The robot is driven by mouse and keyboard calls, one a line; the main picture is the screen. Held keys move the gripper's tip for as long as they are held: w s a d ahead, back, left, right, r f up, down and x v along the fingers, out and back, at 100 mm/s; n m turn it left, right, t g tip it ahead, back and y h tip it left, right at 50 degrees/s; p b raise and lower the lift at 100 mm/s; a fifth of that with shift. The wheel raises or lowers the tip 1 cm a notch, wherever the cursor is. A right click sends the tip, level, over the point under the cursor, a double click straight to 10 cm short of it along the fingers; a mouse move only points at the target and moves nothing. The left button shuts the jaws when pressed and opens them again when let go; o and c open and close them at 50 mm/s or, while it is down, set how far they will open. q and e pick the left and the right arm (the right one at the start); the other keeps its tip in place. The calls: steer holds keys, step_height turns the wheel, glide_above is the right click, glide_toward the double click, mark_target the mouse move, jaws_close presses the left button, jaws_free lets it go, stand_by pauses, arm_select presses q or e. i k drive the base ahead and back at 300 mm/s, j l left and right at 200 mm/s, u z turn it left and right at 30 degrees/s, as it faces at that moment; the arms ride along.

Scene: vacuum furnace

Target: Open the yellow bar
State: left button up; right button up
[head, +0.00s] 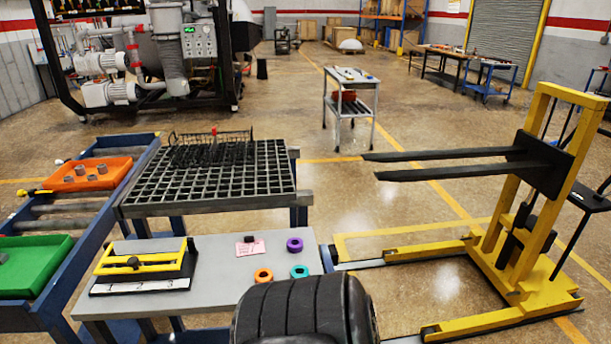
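The yellow bar (158,267) is part of a small fixture at the left of the grey table (226,285). It runs across the fixture and has a round black knob (133,262) near its middle. A pale plate (150,245) lies behind the bar, and a white strip (140,286) with dark edging lies in front of it. The bar appears to lie down across the fixture; whether it is latched cannot be told. Neither of my grippers is in view.
Purple (295,244), teal (299,271) and orange (263,275) rings and a pink card (250,248) lie right of the fixture. A black grid rack (215,175) stands behind. Orange (88,175) and green (32,266) trays are left. A yellow lift (520,230) stands right.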

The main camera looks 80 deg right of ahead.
mark_target(132, 262)
steer(key=z, duration=2.55)
